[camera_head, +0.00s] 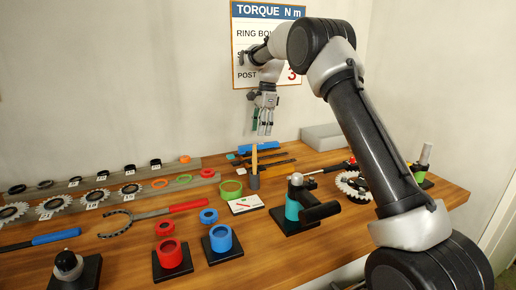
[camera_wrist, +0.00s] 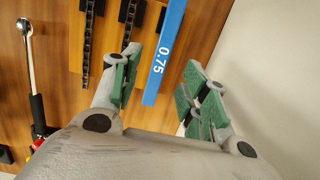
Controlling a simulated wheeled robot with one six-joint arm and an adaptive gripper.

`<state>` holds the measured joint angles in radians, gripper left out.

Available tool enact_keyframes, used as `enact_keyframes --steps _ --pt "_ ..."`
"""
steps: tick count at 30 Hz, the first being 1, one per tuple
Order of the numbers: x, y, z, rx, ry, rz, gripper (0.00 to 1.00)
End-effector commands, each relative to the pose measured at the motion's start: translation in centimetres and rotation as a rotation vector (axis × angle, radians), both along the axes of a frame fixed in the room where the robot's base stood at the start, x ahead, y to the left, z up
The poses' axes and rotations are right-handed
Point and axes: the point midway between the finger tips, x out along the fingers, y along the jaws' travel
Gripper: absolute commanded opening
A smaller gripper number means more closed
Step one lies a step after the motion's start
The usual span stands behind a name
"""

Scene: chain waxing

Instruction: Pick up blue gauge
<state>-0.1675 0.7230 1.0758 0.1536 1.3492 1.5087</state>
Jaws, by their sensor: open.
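The blue gauge (camera_wrist: 166,55) is a flat blue bar marked 0.75. In the wrist view it runs from the top edge down between my gripper's fingers (camera_wrist: 160,88), with a gap to the finger pads on each side. In the head view the blue gauge (camera_head: 260,147) lies at the back of the bench, near the wall. My gripper (camera_head: 264,131) is open and empty, pointing down above the back of the bench. The gauge's far end is cut off in the wrist view.
Dark chain strips (camera_wrist: 88,40) lie beside the gauge. An upright wooden-handled tool (camera_head: 254,165) stands in front of my gripper. A grey box (camera_head: 321,136) is at the back right. A teal canister (camera_head: 293,208), red cup (camera_head: 170,254) and blue cup (camera_head: 221,239) stand nearer.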

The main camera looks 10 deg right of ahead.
Motion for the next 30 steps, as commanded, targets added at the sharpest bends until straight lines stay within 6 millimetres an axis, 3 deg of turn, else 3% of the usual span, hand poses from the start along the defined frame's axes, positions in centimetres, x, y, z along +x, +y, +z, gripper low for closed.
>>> enact_keyframes --steps 15,23,30 --pt "0.0 0.9 -6.8 0.0 0.001 0.0 0.45" --pt "0.0 0.9 -7.3 0.0 0.0 0.0 0.45" --pt "0.0 0.9 -7.3 0.0 0.0 0.0 0.05"
